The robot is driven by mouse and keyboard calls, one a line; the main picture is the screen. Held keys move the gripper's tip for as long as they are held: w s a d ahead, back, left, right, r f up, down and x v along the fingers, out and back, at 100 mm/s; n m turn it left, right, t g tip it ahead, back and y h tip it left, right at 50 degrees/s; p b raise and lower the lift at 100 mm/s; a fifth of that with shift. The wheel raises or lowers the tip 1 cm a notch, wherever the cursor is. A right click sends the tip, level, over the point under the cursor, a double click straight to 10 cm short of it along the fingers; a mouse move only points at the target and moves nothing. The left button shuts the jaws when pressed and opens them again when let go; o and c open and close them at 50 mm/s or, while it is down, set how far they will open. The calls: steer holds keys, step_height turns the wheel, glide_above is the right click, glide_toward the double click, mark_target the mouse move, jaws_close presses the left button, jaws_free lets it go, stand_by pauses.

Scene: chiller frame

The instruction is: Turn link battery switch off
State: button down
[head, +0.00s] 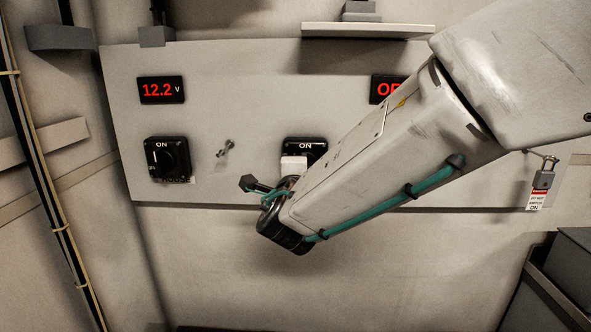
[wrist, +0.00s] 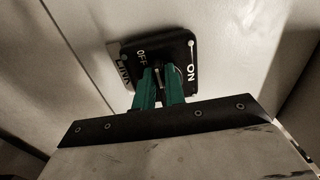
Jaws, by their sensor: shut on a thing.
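Which mark the knob points to I cannot tell. In the head view the top of a middle switch (head: 305,146) with an ON label shows on the pale panel. My arm and wrist cover the rest of it and the fingertips there.
Another black rotary switch (head: 168,159) marked ON is at the left, below a red 12.2 V display (head: 161,90). A small metal toggle (head: 227,148) sits between the switches. A second red display (head: 384,89) is partly hidden by my arm. A padlock with tag (head: 541,182) hangs at right.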

steer(key=shift+f, duration=0.1)
steer(key=c, duration=1.5)
jaws_free()
steer(key=shift+o, duration=0.2)
steer(key=shift+s, duration=0.1)
steer(key=s, duration=0.7)
steer(key=shift+s+a, duration=0.15)
steer(key=shift+s, duration=0.2)
